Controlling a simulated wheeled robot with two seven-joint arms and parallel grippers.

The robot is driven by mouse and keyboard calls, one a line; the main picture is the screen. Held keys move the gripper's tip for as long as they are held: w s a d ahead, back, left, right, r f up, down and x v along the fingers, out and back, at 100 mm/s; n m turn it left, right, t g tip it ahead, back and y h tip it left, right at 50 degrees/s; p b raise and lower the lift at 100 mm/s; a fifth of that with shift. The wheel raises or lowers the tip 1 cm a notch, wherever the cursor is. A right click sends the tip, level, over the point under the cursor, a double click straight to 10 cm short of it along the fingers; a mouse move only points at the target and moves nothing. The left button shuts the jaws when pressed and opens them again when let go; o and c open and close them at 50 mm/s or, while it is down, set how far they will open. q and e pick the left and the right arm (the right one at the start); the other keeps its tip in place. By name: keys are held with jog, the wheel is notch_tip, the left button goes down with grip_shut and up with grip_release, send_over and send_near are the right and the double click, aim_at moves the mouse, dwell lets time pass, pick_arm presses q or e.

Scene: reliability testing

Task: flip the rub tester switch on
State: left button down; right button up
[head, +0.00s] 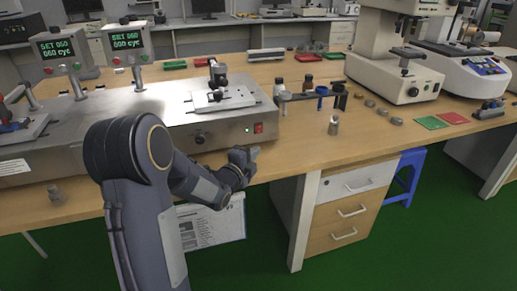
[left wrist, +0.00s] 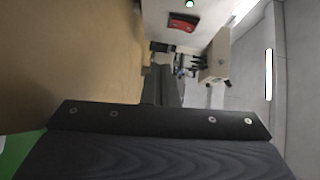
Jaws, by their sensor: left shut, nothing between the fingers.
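The rub tester (head: 215,122) is a grey metal box on the wooden bench, with a rubbing arm on its top. Its red rocker switch (head: 258,128) sits on the front face near the right end, beside a small green light. My left gripper (head: 254,152) is shut and empty, a little below and in front of the switch, apart from it. In the left wrist view the red switch (left wrist: 183,22) shows at the top, beyond the shut fingers (left wrist: 163,85). Whether the switch is pressed on or off is too small to tell. My right gripper is not in view.
A white instrument (head: 395,75) stands further right. Drawers (head: 345,205) are under the bench. The bench front right of my gripper is clear.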

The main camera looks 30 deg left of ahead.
pick_arm(q)
jog(key=s, duration=0.5)
jog(key=shift+s+d+f, duration=0.2)
jog(key=shift+s+d, duration=0.1)
jog(key=shift+s, duration=0.05)
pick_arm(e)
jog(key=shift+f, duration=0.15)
pick_arm(q)
jog(key=s+d+n+g+h, duration=0.3)
jog(key=s+d+n+g, duration=0.45)
jog(key=s, duration=0.65)
jog(key=s+d+n+g+h, duration=0.2)
jog(key=s+d+n+g, duration=0.2)
jog(key=s+d+n, duration=0.8)
notch_tip(320, 180, up, 19)
jog(key=s+a+m+p, duration=0.1)
jog(key=a+p, duration=0.1)
jog(key=p, duration=1.7)
jog(key=shift+s+p, duration=0.2)
jog(key=shift+p, duration=0.1)
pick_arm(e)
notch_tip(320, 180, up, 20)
pick_arm(q)
jog(key=shift+f+m, duration=0.1)
jog(key=shift+m, duration=0.15)
